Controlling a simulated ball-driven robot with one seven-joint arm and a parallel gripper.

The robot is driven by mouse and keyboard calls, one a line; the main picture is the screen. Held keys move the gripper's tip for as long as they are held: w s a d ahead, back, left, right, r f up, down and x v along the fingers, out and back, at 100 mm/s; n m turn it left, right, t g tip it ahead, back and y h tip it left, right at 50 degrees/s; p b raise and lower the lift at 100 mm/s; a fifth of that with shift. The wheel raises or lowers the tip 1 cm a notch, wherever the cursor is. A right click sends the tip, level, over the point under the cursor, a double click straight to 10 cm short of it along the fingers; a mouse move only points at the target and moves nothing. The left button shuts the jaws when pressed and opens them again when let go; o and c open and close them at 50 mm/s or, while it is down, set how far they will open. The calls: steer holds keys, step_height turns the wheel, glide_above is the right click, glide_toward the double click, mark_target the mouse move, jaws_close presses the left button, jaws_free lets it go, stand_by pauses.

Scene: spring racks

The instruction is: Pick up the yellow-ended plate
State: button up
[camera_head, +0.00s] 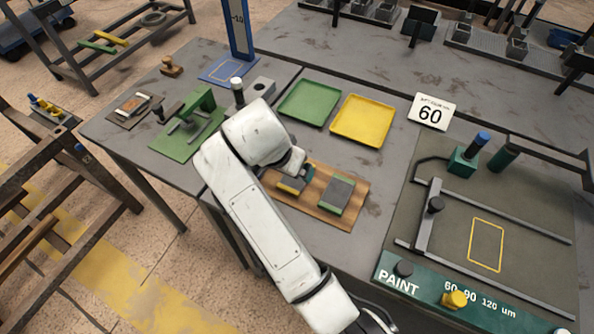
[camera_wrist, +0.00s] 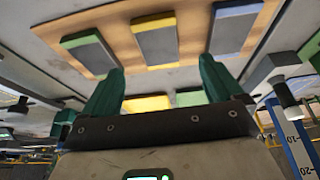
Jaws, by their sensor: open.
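In the head view, the yellow-ended plate (camera_head: 288,188) is partly covered by my arm and gripper. My gripper (camera_wrist: 160,82) is open and empty, with dark green fingers spread apart. In the wrist view the plate lies beyond and between the fingertips, with no contact visible. A green-ended plate (camera_wrist: 90,52) is to its left and a blue-ended plate (camera_wrist: 235,27) to its right.
Behind the board stand a green tray (camera_head: 309,102) and a yellow tray (camera_head: 361,121), both empty. A paint station with rails (camera_head: 487,245) fills the right side. A green fixture (camera_head: 190,128) stands at left.

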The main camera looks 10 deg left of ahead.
steer(key=shift+p+x, duration=0.55)
steer(key=shift+x, duration=3.15)
steer(key=shift+d, duration=0.1)
steer(key=c, duration=1.7)
steer(key=shift+r, duration=0.15)
jaws_close()
